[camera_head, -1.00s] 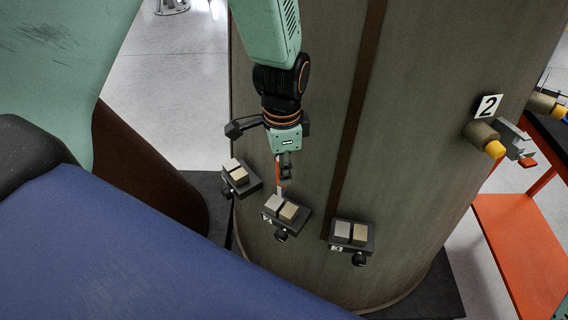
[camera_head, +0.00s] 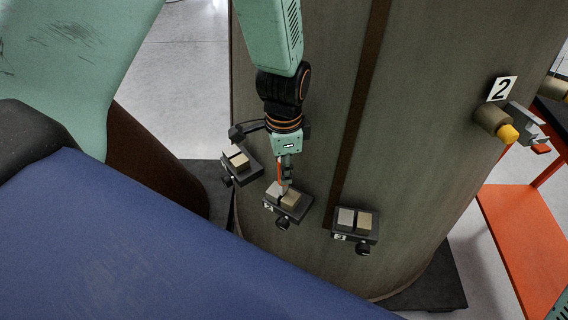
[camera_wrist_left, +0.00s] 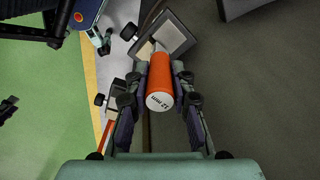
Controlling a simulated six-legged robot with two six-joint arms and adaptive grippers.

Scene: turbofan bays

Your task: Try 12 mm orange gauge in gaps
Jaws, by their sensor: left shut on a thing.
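The orange gauge (camera_wrist_left: 160,86), its end marked 12 mm, is held between the fingers of my left gripper (camera_head: 285,171); it also shows in the wrist view (camera_wrist_left: 160,74). The gauge's narrow pale tip points down at the middle gap fixture (camera_head: 288,207), at or just over the seam between its grey and tan blocks. I cannot tell whether the tip is inside the gap. A left fixture (camera_head: 241,172) and a right fixture (camera_head: 355,227), marked 3, each carry two blocks with a narrow gap. My right gripper is out of view.
The fixtures are fixed low on a large grey-brown curved casing (camera_head: 420,110) with a dark vertical strip.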

